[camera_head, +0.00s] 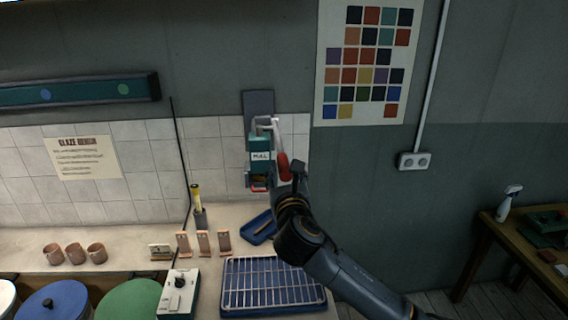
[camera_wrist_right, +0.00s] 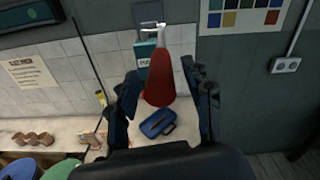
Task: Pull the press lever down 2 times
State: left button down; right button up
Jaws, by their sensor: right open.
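The press (camera_head: 261,158) is a teal wall-mounted box with a "PULL" label on a dark plate against the tiles. Its lever has a pale metal arm and a red handle (camera_head: 283,166) that hangs down at the right of the box. In the right wrist view the red handle (camera_wrist_right: 160,80) stands large between the two fingers. My right gripper (camera_wrist_right: 163,92) is open around the handle, with a gap visible on each side. In the head view the right gripper (camera_head: 285,176) is just below the handle and partly hides its lower end. My left gripper is not in view.
A wire rack on a blue tray (camera_head: 228,309) lies at the counter's front. A small blue tray (camera_head: 253,236) sits under the press. Clay cups (camera_head: 75,254), upright tiles (camera_head: 203,243) and a white control box (camera_head: 178,295) stand to the left.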

jog(key=shift+w, duration=0.8)
grip_shut()
